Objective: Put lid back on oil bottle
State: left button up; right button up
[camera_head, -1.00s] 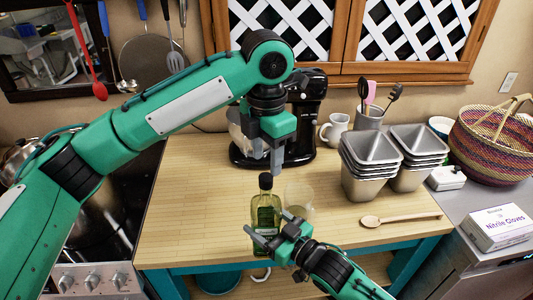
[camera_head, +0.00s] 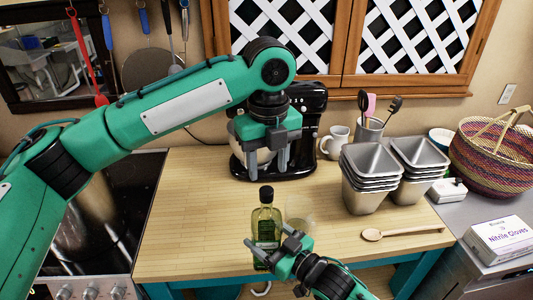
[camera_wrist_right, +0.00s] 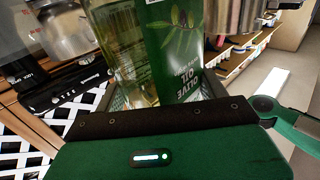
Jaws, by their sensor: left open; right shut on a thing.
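The oil bottle (camera_head: 266,222) stands upright near the front edge of the wooden counter, with yellow-green oil and a green label. A black lid (camera_head: 266,194) sits on its neck. My left gripper (camera_head: 267,170) is open and empty, pointing down just above the lid and apart from it. My right gripper (camera_head: 273,240) is shut on the bottle's lower body from the front. In the right wrist view the bottle (camera_wrist_right: 125,45) and its label stand close between the fingers; its top is out of view there.
A clear glass (camera_head: 300,216) stands right of the bottle. Stacked metal tins (camera_head: 368,180), a wooden spoon (camera_head: 400,233) and a mug (camera_head: 335,143) are to the right. The counter's left part (camera_head: 195,220) is clear.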

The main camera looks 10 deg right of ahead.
aim_at(266, 190)
pick_arm(q)
jog(key=n, duration=0.6)
jog(key=shift+r, duration=0.25)
jog(key=n, duration=0.6)
jog(key=shift+r, duration=0.25)
jog(key=n, duration=0.6)
jog(key=shift+a+r+n, duration=0.1)
jog(key=shift+r+n, duration=0.15)
jog(key=shift+n, duration=0.15)
jog(key=n, duration=0.4)
jog(key=shift+r+n, duration=0.2)
jog(key=shift+n, duration=0.2)
jog(key=shift+f, duration=4)
